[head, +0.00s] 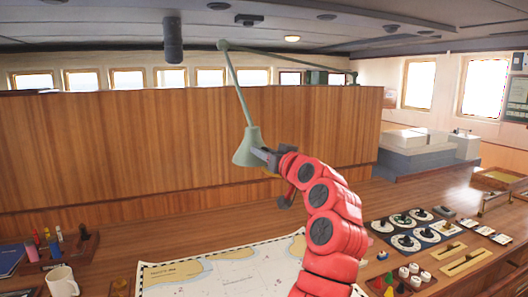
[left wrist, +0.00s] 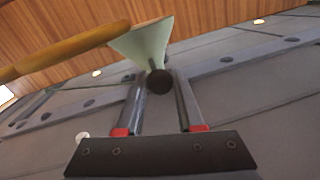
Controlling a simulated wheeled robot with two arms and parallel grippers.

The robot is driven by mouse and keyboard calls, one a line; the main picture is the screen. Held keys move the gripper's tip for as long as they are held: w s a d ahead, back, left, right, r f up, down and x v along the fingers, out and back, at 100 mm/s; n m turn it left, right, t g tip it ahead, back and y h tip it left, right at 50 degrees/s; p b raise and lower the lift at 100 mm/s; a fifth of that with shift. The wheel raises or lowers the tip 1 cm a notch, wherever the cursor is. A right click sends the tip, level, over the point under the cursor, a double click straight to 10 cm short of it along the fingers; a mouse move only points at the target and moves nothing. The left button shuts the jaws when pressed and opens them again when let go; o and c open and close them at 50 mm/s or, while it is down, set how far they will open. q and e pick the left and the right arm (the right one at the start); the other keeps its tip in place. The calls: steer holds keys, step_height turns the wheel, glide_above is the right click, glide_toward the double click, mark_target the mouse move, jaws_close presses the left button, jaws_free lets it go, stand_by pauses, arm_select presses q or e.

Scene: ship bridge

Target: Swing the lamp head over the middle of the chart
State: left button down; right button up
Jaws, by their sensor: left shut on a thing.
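The lamp head (head: 246,150) is a pale green cone hanging from a thin jointed arm (head: 237,88). In the head view it shows against the wood panel, above the chart's far edge. My left gripper (head: 266,156) is at its right side, shut on the lamp head's small dark knob. In the left wrist view the knob (left wrist: 160,82) sits between the fingertips of my left gripper (left wrist: 159,90), with the green cone (left wrist: 145,42) just beyond. The chart (head: 225,272) lies flat on the desk, its right part hidden by my red arm. My right gripper is out of view.
A white mug (head: 62,281) and a pen holder (head: 72,250) stand left of the chart. Dial panels (head: 412,230) and small coloured pieces (head: 385,284) are on the right. A tall wood panel (head: 120,135) rises behind the desk.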

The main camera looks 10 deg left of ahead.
arm_select(q)
steer(key=shift+a+r, duration=0.1)
steer(key=c, duration=0.8)
jaws_free()
steer(key=shift+o, duration=1.3)
steer(key=shift+w+a, duration=0.1)
steer(key=shift+a, duration=0.05)
steer(key=shift+s+d, duration=0.4)
steer(key=shift+d, duration=0.05)
steer(key=b+v, duration=0.5)
steer(key=v, duration=1.1)
steer(key=shift+s, duration=0.25)
